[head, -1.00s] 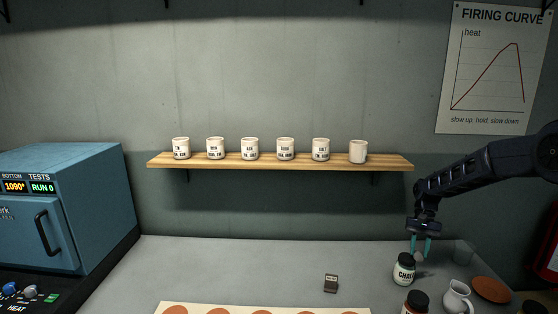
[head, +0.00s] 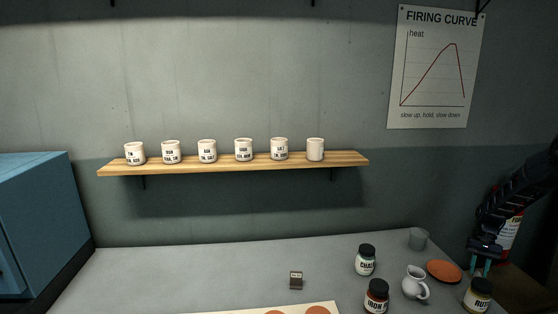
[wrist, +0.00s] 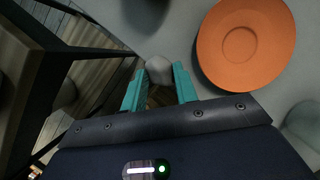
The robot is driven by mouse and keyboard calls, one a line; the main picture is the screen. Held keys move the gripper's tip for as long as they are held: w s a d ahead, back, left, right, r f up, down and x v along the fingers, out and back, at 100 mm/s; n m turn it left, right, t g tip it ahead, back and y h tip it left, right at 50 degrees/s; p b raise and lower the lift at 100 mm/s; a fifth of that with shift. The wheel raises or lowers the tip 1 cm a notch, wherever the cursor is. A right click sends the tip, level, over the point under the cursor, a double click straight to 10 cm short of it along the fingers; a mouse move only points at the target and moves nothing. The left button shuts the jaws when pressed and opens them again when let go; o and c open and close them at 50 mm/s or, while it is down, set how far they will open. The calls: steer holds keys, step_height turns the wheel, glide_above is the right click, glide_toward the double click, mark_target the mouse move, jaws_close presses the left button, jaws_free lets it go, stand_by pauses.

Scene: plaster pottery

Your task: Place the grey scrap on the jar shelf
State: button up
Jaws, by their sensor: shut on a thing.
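The grey scrap (wrist: 159,70) is a small pale grey lump between the teal fingertips of my gripper (wrist: 159,84) in the wrist view. The gripper is shut on it. In the head view my gripper (head: 481,266) points down at the lower right, by the orange dish and above the jar at the right; the scrap cannot be made out there. The jar shelf (head: 345,161) is a wooden board on the back wall, left of and well above the gripper. Several white jars stand along it, most with labels; the rightmost jar (head: 315,149) shows no label.
A small dark block (head: 296,280) lies mid-table. A blue kiln (head: 35,225) stands left.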

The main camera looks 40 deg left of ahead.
steer(key=w+d+f+m, duration=0.1)
steer(key=d, duration=0.8)
steer(key=w+d+f, duration=0.1)
steer(key=d+f, duration=0.1)
steer(key=d, duration=0.7)
steer(key=w+a+r+m+y, duration=0.15)
steer(key=w+a+r, duration=0.3)
steer(key=a, duration=0.45)
steer(key=w+a+r+m+y, duration=0.1)
steer(key=w+a+r+m, duration=0.2)
steer(key=a+r, duration=0.5)
steer(key=a+r+m+t+y, duration=0.1)
steer(key=a+r+m, duration=0.35)
steer(key=a, duration=0.75)
steer(key=a+r+m+y, duration=0.1)
steer(key=a+r, duration=0.7)
steer(key=a, duration=0.4)
step_height(320, 180, up, 25)
steer(key=m+t, duration=0.3)
steer(key=m, duration=0.5)
glide_above(334, 157)
steer(key=d, duration=0.2)
steer(key=shift+y, duration=0.25)
steer(key=shift+s+a+f, duration=0.1)
steer(key=shift+a+f, duration=0.05)
steer(key=shift+f, duration=1.8)
steer(key=shift+a+f, duration=0.1)
steer(key=shift+f, duration=1.8)
steer(key=shift+f, duration=0.15)
steer(key=o, duration=1)
